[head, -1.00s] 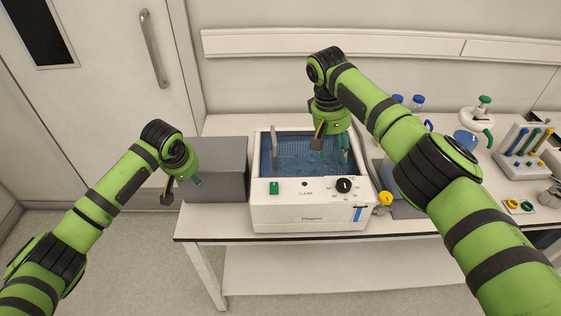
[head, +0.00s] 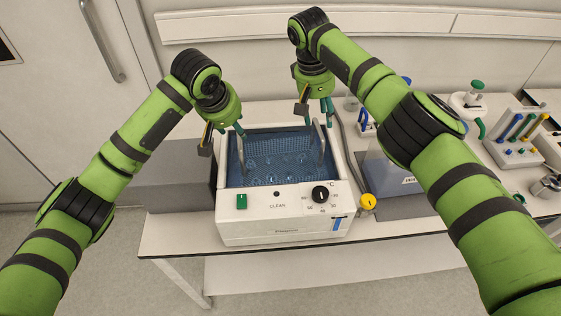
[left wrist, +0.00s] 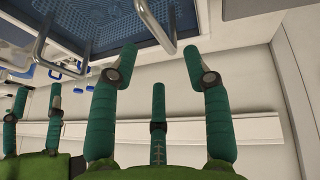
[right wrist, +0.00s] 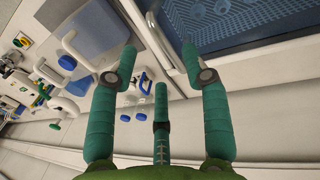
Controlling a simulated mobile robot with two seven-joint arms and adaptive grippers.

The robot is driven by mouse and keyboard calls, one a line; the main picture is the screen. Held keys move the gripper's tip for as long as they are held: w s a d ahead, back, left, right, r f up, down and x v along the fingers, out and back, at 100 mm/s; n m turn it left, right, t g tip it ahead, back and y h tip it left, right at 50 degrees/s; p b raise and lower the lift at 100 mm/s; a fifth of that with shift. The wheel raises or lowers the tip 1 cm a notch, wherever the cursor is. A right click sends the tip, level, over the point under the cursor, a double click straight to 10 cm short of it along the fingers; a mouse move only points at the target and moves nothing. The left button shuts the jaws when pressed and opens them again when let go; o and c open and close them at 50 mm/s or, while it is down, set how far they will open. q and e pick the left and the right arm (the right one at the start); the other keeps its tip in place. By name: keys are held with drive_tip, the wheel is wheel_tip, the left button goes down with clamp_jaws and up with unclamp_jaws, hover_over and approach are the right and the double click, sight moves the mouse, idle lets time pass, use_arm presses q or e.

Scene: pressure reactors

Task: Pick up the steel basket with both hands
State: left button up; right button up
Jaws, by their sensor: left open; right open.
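The steel basket (head: 275,147) has a mesh body and sits inside the white bath (head: 285,222), in bluish liquid. Its right handle (head: 319,148) stands up on the right side. In the left wrist view a bent steel handle (left wrist: 152,24) shows just beyond the fingertips, apart from them. My left gripper (head: 224,137) is open and empty, above the bath's left rim by the basket's left end. My right gripper (head: 314,110) is open and empty, above the basket's right back. In the right wrist view the basket mesh (right wrist: 225,15) lies beyond the right finger.
A grey box (head: 180,185) stands left of the bath. A bluish container (head: 395,175) with a yellow knob (head: 368,202) near it stands to the right. A rack with coloured pieces (head: 520,140) is farther right. The wall is close behind the table.

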sight(321, 131)
use_arm(q)
drive_tip(key=shift+x, duration=3.8)
use_arm(e)
drive_tip(key=shift+w+d+f, duration=0.1)
drive_tip(key=shift+d+f, duration=0.15)
drive_tip(key=shift+f, duration=0.95)
drive_tip(key=shift+w+d+f, duration=0.1)
drive_tip(key=shift+d+f, duration=0.1)
drive_tip(key=shift+f, duration=1.05)
drive_tip(key=shift+w+d+f, duration=0.1)
drive_tip(key=shift+d+f, duration=0.15)
drive_tip(key=shift+f, duration=0.95)
use_arm(q)
drive_tip(key=shift+r, duration=0.1)
clamp_jaws()
use_arm(e)
clamp_jaws()
use_arm(q)
drive_tip(key=shift+w, duration=0.1)
use_arm(e)
drive_tip(key=shift+r, duration=0.1)
